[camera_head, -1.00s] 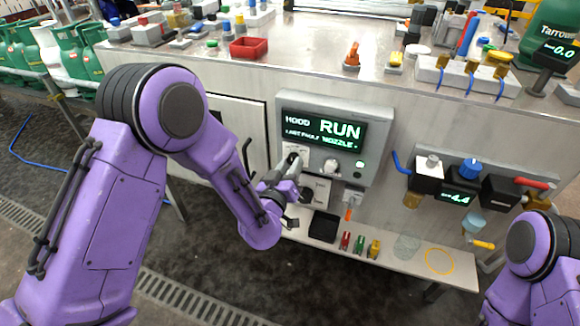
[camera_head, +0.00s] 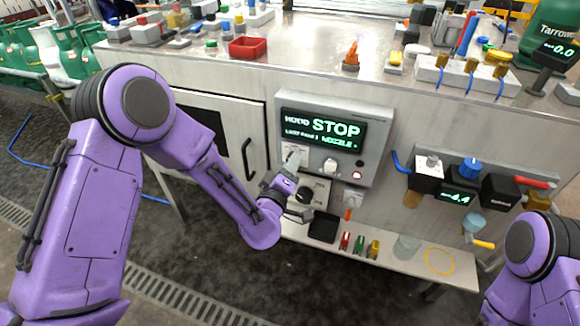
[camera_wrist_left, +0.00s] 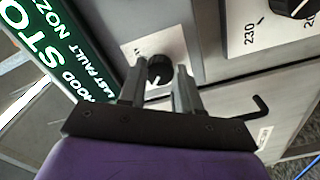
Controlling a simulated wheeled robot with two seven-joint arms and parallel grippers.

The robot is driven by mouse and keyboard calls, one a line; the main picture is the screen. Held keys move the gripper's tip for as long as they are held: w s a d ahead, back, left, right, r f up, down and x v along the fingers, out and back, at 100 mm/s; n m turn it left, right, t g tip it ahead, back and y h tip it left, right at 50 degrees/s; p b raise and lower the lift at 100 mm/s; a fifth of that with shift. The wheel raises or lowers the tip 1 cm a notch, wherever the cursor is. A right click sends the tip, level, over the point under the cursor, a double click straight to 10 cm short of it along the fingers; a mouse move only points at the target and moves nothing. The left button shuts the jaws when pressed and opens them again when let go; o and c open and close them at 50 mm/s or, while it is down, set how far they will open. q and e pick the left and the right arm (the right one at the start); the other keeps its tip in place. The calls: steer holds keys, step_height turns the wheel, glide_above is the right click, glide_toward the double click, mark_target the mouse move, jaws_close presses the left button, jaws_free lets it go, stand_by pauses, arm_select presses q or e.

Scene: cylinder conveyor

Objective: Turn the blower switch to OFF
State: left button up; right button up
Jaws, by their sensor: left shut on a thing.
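The hood control panel (camera_head: 375,115) is on the front of the bench, and its screen (camera_head: 322,130) reads STOP. In the left wrist view the screen (camera_wrist_left: 40,70) is at the left edge. The blower switch is a small black knob (camera_wrist_left: 158,69) on a white plate, between my left fingertips (camera_wrist_left: 158,86). My left gripper (camera_head: 292,166) is shut on this knob, at the lower left of the panel. The gripper hides the knob in the head view, and its exact pointing is hard to read. My right gripper is out of view.
A dial (camera_head: 305,195) sits just below the panel and shows in the wrist view (camera_wrist_left: 292,6) with a 230 mark. A cabinet door handle (camera_head: 246,158) is to the left. A low shelf (camera_head: 290,231) lies below.

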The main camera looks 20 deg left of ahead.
arm_select(q)
steer(key=shift+f, duration=0.1)
stand_by(0.3)
steer(key=o, duration=1.1)
steer(key=shift+c, duration=0.2)
steer(key=s+b, duration=0.1)
steer(key=s, duration=0.9)
steer(key=shift+s+a, duration=0.15)
steer(key=shift+s, duration=0.2)
